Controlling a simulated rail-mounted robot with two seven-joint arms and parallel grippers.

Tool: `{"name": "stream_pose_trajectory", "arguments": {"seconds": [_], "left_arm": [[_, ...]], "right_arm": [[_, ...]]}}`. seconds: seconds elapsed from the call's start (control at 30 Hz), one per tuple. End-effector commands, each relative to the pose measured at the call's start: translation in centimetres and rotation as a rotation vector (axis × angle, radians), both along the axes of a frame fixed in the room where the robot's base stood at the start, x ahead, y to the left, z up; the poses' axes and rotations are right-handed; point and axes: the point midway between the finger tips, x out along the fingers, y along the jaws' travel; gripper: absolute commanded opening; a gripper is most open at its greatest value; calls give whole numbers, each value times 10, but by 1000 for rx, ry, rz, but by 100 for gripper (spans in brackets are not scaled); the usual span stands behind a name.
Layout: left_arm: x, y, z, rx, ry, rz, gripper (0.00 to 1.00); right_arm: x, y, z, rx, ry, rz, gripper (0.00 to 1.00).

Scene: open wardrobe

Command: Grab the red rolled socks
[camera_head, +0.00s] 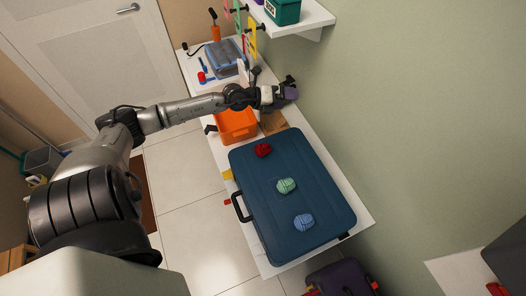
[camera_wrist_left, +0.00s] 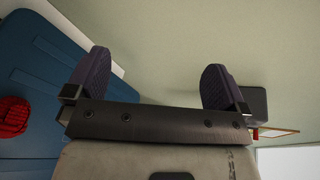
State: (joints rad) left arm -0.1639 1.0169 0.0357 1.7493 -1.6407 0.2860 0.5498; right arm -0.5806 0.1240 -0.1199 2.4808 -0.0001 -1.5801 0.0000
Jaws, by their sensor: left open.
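The red rolled socks (camera_head: 263,150) lie on the upper left part of a closed blue suitcase (camera_head: 262,206) on the white table. They also show at the left edge of the left wrist view (camera_wrist_left: 12,117), on the blue suitcase lid (camera_wrist_left: 42,60). My left gripper (camera_head: 291,90) is beyond the suitcase, up and right of the socks, near the wall. In the left wrist view its two purple-padded fingers (camera_wrist_left: 155,85) are wide apart with nothing between them. My right gripper is in neither view.
Green rolled socks (camera_head: 286,186) and blue rolled socks (camera_head: 304,222) lie on the same suitcase. An orange bin (camera_head: 237,124) stands under my left arm. A shelf (camera_head: 312,17) juts from the wall (camera_head: 420,110) above the table's far end.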

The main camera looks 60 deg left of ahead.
Motion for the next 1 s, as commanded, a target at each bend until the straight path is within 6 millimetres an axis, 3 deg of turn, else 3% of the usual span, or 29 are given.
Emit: {"name": "stream_pose_trajectory", "arguments": {"seconds": [0.1, 0.2, 0.33, 0.53, 0.73, 1.0], "left_arm": [[-20, 10, -47, 76, 269, -38, 100], [-42, 20, -78, 120, 488, -33, 100], [-71, 29, -101, 145, 730, 5, 100], [-104, 33, -116, 99, 979, 81, 100], [-108, 32, -125, 33, 1036, 147, 100], [-97, 25, -168, 26, 1035, 151, 100]], "right_arm": [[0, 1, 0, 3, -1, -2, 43], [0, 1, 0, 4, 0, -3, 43], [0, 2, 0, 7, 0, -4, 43], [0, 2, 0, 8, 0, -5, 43], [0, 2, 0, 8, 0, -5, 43], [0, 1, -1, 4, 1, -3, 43]]}}
